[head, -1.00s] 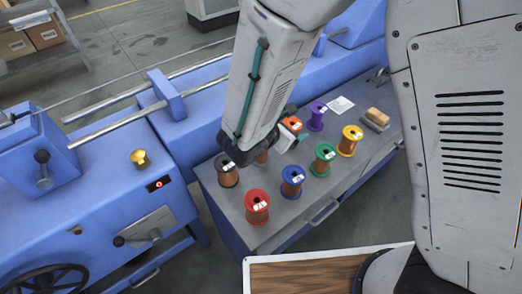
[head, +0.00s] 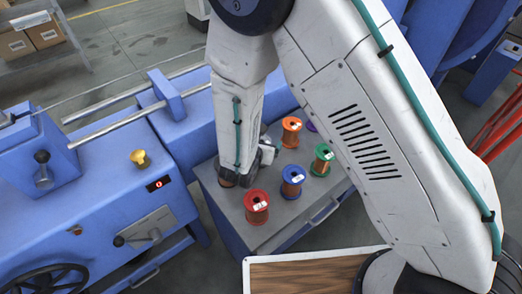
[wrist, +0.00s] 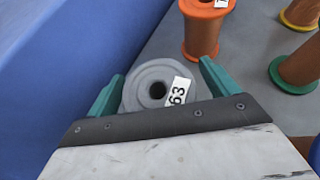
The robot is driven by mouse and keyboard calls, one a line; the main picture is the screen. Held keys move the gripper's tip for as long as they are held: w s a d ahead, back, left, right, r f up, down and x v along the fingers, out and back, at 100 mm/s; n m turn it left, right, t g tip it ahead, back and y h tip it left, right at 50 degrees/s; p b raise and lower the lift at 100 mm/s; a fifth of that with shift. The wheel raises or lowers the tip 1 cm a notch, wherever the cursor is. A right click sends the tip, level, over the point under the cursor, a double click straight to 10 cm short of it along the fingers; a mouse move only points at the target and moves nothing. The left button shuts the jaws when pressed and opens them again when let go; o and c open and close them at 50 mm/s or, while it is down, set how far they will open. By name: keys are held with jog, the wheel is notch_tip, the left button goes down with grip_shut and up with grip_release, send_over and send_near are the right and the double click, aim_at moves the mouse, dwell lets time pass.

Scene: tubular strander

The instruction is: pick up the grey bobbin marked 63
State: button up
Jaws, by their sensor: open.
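The grey bobbin marked 63 (wrist: 148,83) stands in the wrist view, its round top flange with a centre hole and a white label facing me. My gripper (wrist: 157,84) is open, with one teal finger to the left of the flange and one to the right. The bobbin lies between the fingers, and I cannot tell whether either touches it.
An orange bobbin (wrist: 202,32) stands just beyond the right finger. Red (head: 257,208), blue (head: 292,182) and green (head: 322,160) bobbins stand on the grey bench top (head: 231,209). The blue machine (wrist: 60,70) borders the bench on the left.

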jog(key=shift+w, duration=0.1)
jog(key=c, duration=1.3)
jog(key=shift+o, duration=0.2)
jog(key=shift+r, duration=0.1)
